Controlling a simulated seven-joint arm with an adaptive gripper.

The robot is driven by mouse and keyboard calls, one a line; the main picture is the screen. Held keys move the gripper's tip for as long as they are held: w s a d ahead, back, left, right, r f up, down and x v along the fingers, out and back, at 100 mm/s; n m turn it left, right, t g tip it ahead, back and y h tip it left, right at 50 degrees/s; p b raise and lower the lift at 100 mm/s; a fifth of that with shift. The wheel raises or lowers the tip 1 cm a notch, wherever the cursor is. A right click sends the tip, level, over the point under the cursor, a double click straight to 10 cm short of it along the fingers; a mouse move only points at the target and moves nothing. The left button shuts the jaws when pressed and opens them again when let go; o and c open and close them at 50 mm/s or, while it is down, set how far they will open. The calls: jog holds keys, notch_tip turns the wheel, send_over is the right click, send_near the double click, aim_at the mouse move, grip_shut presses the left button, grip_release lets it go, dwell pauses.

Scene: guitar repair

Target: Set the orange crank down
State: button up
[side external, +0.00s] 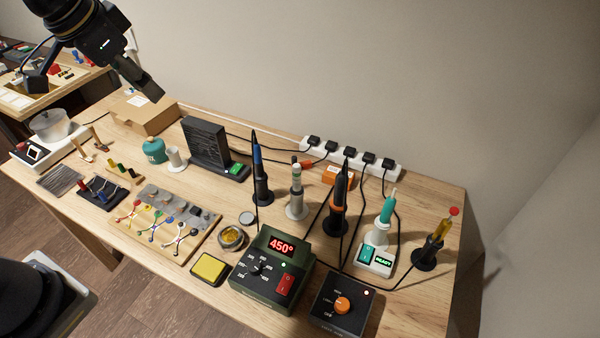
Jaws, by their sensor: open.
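My gripper (96,88) is at the upper left, raised above the left part of the workbench. Its dark fingers are spread apart, and no object shows between them. I cannot make out an orange crank for certain in this view. Orange items that do show are a knob (342,304) on a dark control box at the front right and a small block (338,176) in front of the power strip. The wooden workbench (420,305) lies below and to the right of my gripper.
Soldering tools stand upright at the right, with a green station (270,270) in front. Cables run to the white power strip (352,157). A cardboard box (145,112) is below my gripper. A wooden board (165,225) holds small coloured parts. A clear bowl (50,124) stands at left.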

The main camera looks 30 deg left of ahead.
jog(key=s+a+f+n, duration=0.2)
jog(key=s+n, duration=0.1)
jog(key=s, duration=1)
jog(key=shift+a+t, duration=0.15)
jog(key=shift+t, duration=0.15)
